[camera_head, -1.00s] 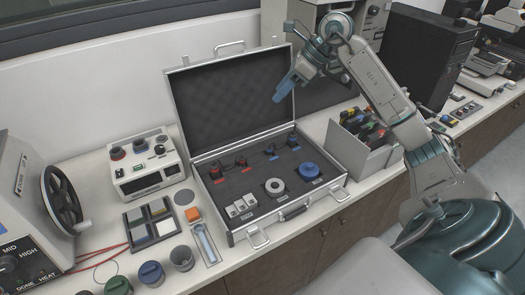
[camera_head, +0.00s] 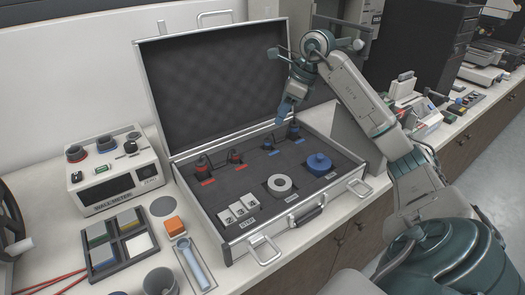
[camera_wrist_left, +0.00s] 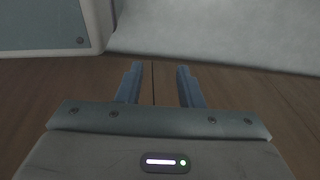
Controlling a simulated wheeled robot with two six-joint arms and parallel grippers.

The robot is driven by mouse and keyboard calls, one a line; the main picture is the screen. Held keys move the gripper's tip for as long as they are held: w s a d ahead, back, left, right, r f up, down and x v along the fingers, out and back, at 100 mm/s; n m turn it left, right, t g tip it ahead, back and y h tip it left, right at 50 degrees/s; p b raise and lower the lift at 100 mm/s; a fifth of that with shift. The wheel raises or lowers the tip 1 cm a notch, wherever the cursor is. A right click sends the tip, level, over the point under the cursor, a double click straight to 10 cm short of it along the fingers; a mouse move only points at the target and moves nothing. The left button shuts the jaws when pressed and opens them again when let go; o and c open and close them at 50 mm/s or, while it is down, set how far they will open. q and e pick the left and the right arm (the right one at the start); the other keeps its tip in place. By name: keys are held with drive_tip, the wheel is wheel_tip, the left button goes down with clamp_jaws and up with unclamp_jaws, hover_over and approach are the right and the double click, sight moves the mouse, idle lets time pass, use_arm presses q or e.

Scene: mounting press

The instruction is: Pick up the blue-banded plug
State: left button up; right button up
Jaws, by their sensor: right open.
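Two dark plugs with blue marks stand upright in the open case's foam, at its back right: one on the left (camera_head: 268,143) and one on the right (camera_head: 294,129). Each has a small blue label in front of it. My right gripper (camera_head: 286,112) points down above and just behind this pair, nearest the right plug. It is open and looks empty; whether it touches a plug I cannot tell. My left gripper (camera_wrist_left: 159,85) shows only in the left wrist view, its two fingers apart with nothing between them, over brown wood-like panels.
The case (camera_head: 226,226) also holds two red-marked plugs (camera_head: 202,164), white numbered blocks (camera_head: 237,212), a white ring (camera_head: 280,184) and a blue round part (camera_head: 319,163). Its raised lid (camera_head: 205,95) stands behind. A wall meter (camera_head: 115,172) is at the left.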

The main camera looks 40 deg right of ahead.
sight(268, 139)
drive_tip(key=x, duration=0.6)
drive_tip(key=p+x, duration=0.1)
drive_tip(key=x, duration=0.1)
drive_tip(key=shift+s+a+f+p, duration=0.1)
drive_tip(key=shift+a+f+p, duration=0.15)
drive_tip(key=shift+f+p, duration=0.1)
drive_tip(key=shift+f, duration=0.25)
use_arm(q)
drive_tip(key=s+f, duration=0.3)
drive_tip(key=shift+s+a+f, duration=0.15)
drive_tip(key=shift+a+f, duration=0.1)
drive_tip(key=shift+f, duration=0.05)
use_arm(e)
drive_tip(key=c, duration=1)
